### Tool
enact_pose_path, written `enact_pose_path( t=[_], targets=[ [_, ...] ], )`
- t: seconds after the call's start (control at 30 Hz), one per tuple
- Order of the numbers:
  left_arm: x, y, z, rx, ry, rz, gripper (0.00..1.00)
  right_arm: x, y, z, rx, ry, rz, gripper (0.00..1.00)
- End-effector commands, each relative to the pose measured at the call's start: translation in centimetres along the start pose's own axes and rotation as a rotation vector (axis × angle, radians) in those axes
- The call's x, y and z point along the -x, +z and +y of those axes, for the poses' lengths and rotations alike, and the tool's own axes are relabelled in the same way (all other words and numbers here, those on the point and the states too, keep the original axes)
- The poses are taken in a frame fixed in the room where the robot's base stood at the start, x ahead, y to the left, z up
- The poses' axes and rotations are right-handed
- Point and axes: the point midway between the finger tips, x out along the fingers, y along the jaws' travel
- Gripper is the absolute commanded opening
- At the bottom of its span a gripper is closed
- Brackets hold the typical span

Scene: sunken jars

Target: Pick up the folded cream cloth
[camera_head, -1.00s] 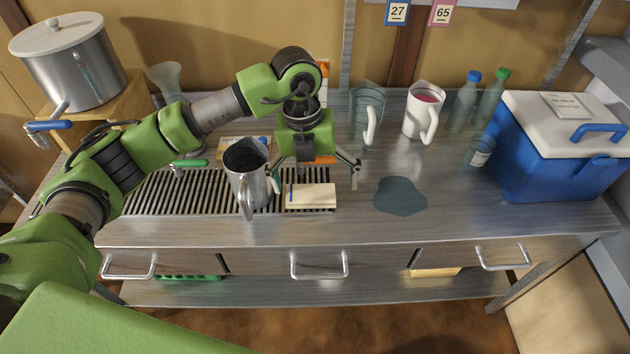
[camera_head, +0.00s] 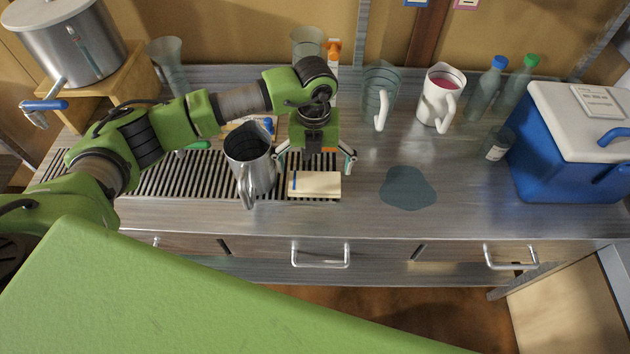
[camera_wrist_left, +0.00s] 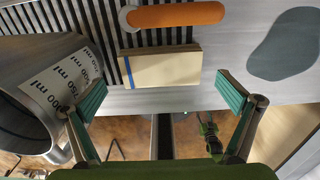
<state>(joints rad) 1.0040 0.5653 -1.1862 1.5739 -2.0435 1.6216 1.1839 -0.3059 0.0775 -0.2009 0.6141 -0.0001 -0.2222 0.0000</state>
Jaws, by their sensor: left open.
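The folded cream cloth (camera_head: 320,185), a flat block with a blue stripe near its left end, lies on the counter at the right end of the slatted drain grate. It also shows in the left wrist view (camera_wrist_left: 168,69), lying flat. My left gripper (camera_head: 314,162) is open and empty, pointing down just behind the cloth in the head view. In the left wrist view its two teal-padded fingers (camera_wrist_left: 162,96) are spread wider than the cloth, with nothing between the pads. My right gripper is not in view.
A metal jug (camera_head: 249,165) stands close left of the cloth. An orange-handled object (camera_wrist_left: 175,15) lies beyond the cloth. A dark wet patch (camera_head: 408,188) is to the right. Glass and white pitchers (camera_head: 437,98), bottles and a blue cooler (camera_head: 560,150) stand farther right.

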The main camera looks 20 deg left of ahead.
Motion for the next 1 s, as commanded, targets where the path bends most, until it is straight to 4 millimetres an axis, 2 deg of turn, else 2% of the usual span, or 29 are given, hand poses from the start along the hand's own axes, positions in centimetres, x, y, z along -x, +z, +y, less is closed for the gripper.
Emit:
enact_pose_path(
  t=[0.1, 0.2, 0.4, 0.6, 0.63, 0.73, 0.77, 1.0],
  targets=[
    [-1.2, -0.5, 0.0, 0.0, 0.003, 0.006, 1.0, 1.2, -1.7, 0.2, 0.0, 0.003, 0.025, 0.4],
    [-2.8, -0.7, -0.1, 0.0, 0.002, 0.006, 1.0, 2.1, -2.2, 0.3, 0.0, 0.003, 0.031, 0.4],
    [-4.8, -0.5, -0.1, -0.001, 0.0, 0.003, 1.0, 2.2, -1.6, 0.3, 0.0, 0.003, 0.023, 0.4],
    [-5.0, -0.5, -0.1, -0.001, 0.0, 0.001, 1.0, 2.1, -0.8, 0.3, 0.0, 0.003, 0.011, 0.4],
    [-5.0, -0.5, -0.1, -0.001, 0.0, 0.001, 0.97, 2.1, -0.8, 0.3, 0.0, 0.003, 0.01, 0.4],
    [-5.0, -0.5, -0.1, -0.001, 0.0, 0.002, 0.71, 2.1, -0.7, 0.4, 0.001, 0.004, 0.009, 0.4],
    [-5.0, -0.5, -0.1, -0.001, 0.0, 0.002, 0.68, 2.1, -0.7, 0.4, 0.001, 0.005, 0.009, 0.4],
    [-4.9, -0.5, -0.1, 0.0, 0.0, 0.001, 0.68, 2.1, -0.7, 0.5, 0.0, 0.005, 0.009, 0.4]
  ],
)
